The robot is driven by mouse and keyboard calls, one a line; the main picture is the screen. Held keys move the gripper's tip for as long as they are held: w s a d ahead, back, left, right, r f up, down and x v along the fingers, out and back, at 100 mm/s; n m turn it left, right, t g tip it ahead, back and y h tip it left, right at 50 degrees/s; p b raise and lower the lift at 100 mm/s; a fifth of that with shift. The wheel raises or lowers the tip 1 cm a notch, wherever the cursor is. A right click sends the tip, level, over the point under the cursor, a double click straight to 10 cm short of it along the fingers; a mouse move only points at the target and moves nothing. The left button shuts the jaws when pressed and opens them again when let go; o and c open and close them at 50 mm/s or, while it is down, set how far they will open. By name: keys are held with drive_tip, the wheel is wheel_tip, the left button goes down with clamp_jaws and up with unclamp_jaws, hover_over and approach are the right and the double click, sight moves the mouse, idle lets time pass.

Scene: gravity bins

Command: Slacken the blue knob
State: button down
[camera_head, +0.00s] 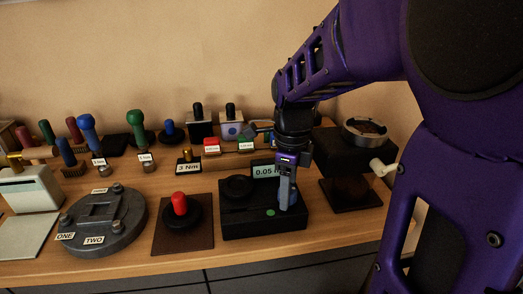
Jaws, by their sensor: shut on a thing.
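A blue knob (170,132) on a dark round base stands at the back of the bench, left of centre. My gripper (287,202) points down at the front right, well apart from that knob. It is at the right end of a black box (264,222) with a display (266,171) that seems to read 0.05. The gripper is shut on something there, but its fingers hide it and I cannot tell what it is.
A red knob (180,204) on a brown plate and a grey round fixture (105,232) stand left of the box. A black stand (350,153) with a pale side handle is close on the right. Several handled tools and small blocks crowd the back.

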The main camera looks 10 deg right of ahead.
drive_tip(key=n, duration=0.3)
drive_tip(key=shift+p, duration=0.35)
drive_tip(key=n, duration=0.4)
drive_tip(key=shift+p, duration=0.3)
drive_tip(key=shift+n, duration=0.3)
drive_tip(key=n, duration=0.3)
drive_tip(key=shift+n+p, duration=0.3)
drive_tip(key=shift+n, duration=0.1)
drive_tip(key=n, duration=0.3)
drive_tip(key=shift+s+f+n, duration=0.1)
drive_tip(key=shift+f+n, duration=0.05)
drive_tip(key=shift+n, duration=0.15)
drive_tip(key=shift+c, duration=2.2)
unclamp_jaws()
